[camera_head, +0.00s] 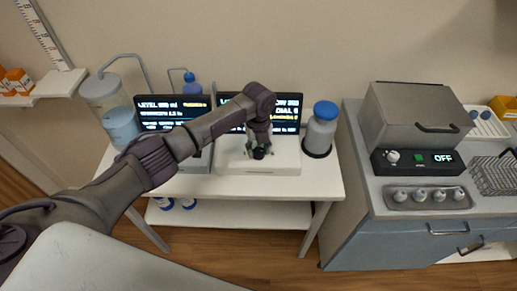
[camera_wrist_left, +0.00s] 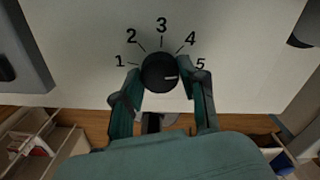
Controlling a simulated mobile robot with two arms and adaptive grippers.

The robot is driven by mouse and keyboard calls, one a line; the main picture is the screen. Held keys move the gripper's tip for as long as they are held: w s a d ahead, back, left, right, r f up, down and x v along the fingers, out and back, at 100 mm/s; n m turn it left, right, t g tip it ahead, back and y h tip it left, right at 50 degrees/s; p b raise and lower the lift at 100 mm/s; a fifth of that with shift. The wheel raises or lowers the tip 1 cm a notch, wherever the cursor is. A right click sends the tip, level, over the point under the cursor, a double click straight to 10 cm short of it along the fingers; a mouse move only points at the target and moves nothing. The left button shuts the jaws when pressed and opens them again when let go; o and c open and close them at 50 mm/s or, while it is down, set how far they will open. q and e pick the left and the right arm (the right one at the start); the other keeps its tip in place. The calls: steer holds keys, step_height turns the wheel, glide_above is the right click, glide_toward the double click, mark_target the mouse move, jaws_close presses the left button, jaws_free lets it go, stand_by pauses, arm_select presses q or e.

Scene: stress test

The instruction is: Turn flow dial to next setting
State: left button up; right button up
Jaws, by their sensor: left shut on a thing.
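The flow dial (camera_wrist_left: 155,68) is a round black knob on a white panel (camera_wrist_left: 230,25), with numbers 1 to 5 arced around it. In the head view my left gripper (camera_head: 259,150) reaches down onto the white dial unit (camera_head: 290,167), and the fingers partly hide the dial. My right gripper is not in view.
Behind the unit stand dark screens (camera_head: 172,108) with text, partly covered by my left arm. A blue-capped bottle (camera_head: 320,130) is close on the right, and a clear tank (camera_head: 118,125) is on the left. A grey bath showing OFF (camera_head: 412,162) stands on the right counter.

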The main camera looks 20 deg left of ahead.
mark_target(258, 151)
arm_select(q)
steer(key=o, duration=1.1)
steer(key=shift+o, duration=0.2)
step_height(258, 151, up, 12)
